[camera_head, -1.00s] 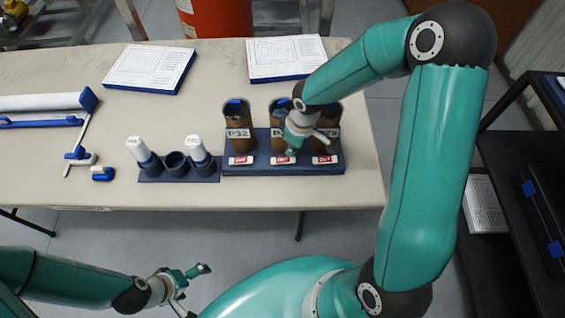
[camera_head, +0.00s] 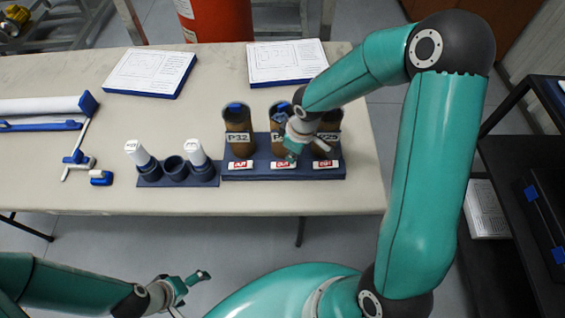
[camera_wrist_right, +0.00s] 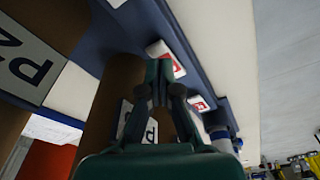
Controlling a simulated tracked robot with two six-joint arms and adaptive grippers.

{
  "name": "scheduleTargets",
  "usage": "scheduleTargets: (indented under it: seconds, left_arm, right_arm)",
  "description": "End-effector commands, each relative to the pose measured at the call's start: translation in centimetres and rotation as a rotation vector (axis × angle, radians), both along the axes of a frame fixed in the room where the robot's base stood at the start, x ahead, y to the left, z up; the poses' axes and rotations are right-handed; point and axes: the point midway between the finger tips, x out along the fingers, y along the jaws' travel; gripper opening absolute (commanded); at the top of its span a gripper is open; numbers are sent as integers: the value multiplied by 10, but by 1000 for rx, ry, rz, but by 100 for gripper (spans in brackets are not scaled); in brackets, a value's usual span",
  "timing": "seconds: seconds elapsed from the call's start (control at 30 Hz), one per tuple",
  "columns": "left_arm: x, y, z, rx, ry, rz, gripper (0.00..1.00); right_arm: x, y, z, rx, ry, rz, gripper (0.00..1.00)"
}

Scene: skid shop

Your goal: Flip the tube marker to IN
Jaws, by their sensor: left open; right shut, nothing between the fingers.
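Three brown tubes stand in a dark blue rack (camera_head: 232,175). The left tube (camera_head: 238,125) is labelled P32; my right arm partly hides the others. In front of each is a small red and white marker: left (camera_head: 241,165), middle (camera_head: 283,165), right (camera_head: 326,164). The left one seems to read OUT. My right gripper (camera_head: 292,153) is shut and empty, just above the middle marker. In the right wrist view its fingertips (camera_wrist_right: 160,70) are close to the middle marker (camera_wrist_right: 159,50); contact is unclear. My left gripper (camera_head: 192,287) is open and empty, off the table's front.
A smaller rack (camera_head: 150,181) with two white-capped tubes stands left of the tube rack. Two paper-topped boards (camera_head: 150,71) (camera_head: 287,60) lie at the back. A blue and white device (camera_head: 76,160) is at the left. The table front (camera_head: 260,202) is clear.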

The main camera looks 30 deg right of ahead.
Motion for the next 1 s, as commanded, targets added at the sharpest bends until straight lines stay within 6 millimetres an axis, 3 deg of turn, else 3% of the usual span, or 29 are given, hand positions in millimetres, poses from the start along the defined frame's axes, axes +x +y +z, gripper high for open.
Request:
scheduleTargets:
  seconds: [1.0]
  left_arm:
    - [0,0,-7,0,0,0,93]
  right_arm:
    - [0,-1,-7,0,0,-2,0]
